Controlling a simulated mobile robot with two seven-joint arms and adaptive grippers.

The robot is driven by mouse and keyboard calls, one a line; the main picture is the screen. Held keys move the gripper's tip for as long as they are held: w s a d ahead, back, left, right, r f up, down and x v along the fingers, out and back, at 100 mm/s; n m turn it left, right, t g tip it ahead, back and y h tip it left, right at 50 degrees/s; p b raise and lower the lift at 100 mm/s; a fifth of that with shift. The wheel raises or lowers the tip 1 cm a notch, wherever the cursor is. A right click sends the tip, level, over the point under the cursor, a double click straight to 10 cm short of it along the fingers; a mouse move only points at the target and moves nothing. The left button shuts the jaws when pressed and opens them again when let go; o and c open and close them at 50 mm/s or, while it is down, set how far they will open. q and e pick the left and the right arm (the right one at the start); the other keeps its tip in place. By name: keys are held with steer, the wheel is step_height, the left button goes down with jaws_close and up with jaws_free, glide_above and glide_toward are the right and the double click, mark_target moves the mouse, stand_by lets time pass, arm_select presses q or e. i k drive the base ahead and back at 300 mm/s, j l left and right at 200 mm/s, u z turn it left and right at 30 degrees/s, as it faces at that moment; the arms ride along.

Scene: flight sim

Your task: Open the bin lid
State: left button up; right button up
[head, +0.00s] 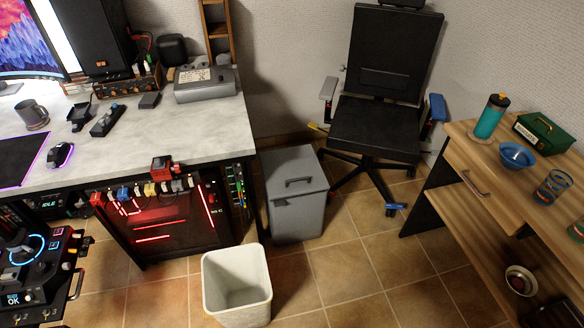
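A grey bin (297,218) stands upright on the tiled floor between the desk and the office chair. Its grey lid (289,164) lies flat over the top and looks shut. A dark handle (299,182) sits on the lid near its front edge. The bin's inside is hidden. Neither of my grippers is in the head view.
An open, empty-looking white bin (236,287) stands in front of the grey bin. The desk (165,130) is at left, with a red-lit computer case below. The black chair (372,130) is behind right, and a wooden table (455,150) is at right. Floor at front right is clear.

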mark_target(287, 173)
steer(key=i+l+z, duration=0.1)
steer(key=i+l, duration=0.35)
steer(key=i+l+z, duration=0.1)
steer(key=i+l, duration=0.35)
steer(key=i, duration=0.1)
